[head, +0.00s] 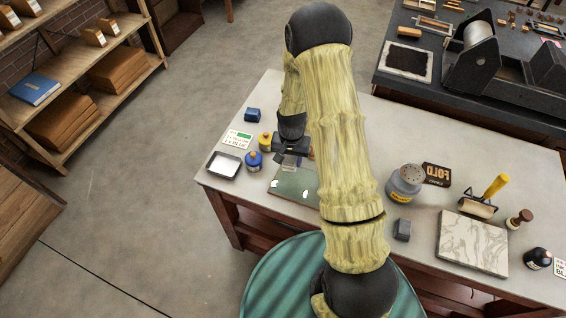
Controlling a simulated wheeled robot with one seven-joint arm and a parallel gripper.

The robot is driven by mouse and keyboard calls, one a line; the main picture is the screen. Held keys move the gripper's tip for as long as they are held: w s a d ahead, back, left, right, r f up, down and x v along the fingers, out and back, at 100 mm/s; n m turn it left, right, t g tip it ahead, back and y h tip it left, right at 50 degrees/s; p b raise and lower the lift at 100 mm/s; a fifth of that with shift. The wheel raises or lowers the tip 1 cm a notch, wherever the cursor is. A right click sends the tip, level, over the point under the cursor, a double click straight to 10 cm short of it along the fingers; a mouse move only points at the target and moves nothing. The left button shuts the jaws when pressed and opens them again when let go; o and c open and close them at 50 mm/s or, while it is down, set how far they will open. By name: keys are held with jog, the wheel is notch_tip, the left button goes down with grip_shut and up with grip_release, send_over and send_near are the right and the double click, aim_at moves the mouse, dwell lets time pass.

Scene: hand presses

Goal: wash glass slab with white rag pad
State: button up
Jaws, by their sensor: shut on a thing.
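The glass slab (294,188) is a grey-green sheet lying flat on the white-topped table, with small white patches on it. My arm hides its right part. My gripper (290,158) is over the slab's far edge, shut on a small pale thing that looks like the white rag pad (289,166). The pad is mostly hidden by the gripper, and I cannot tell whether it touches the glass. No other white rag shows.
A shaker can (405,184), grey block (402,230) and marbled slab (472,243) stand right.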

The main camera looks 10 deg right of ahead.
jog(key=shift+w+r+p, duration=0.1)
jog(key=shift+r+p, duration=0.45)
jog(key=shift+r, duration=0.4)
jog(key=shift+a+r+p, duration=0.1)
jog(key=shift+r+p, duration=0.6)
jog(key=shift+r, duration=0.35)
